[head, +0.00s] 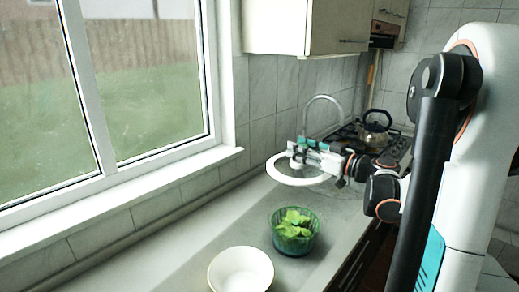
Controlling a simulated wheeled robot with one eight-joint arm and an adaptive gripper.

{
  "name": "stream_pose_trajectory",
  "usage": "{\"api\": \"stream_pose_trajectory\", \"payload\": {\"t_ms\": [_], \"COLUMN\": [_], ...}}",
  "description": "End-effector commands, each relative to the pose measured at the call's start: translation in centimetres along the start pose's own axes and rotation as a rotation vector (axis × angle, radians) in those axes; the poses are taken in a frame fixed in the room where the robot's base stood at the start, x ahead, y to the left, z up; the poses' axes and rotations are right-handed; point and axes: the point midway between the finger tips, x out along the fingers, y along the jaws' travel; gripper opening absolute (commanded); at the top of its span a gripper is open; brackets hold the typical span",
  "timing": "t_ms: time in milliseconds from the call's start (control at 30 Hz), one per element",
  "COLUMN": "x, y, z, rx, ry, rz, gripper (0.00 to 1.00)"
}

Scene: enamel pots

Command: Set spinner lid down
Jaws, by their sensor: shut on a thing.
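The spinner lid (279,177) is a round piece with a white rim and a see-through middle. It is held roughly level above the counter, in the middle of the head view. My gripper (296,152) is shut on the lid's top, near its centre; the fingertips are small and partly hidden at the grip. The green see-through spinner bowl (293,244) holds leafy greens and stands uncovered on the counter, below and in front of the lid.
A white bowl (240,271) stands on the counter in front of the spinner bowl. The counter (184,250) is clear to the left, along the window. A curved tap (322,98) rises behind the lid. A kettle (375,127) stands on the stove at the back right.

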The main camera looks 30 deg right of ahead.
Motion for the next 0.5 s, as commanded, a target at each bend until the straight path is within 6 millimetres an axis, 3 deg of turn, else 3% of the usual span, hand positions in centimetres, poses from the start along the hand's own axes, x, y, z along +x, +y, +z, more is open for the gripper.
{"api": "stream_pose_trajectory", "payload": {"t_ms": [267,367,500], "x": [0.6,2.2,5.9], "y": [-0.2,-0.7,-2.1], "z": [0.0,0.8,2.6], "rx": [0.000,0.000,0.000], "ry": [0.000,0.000,0.000], "rz": [0.004,0.014,0.045], "gripper": [0.00,0.00,0.00]}}
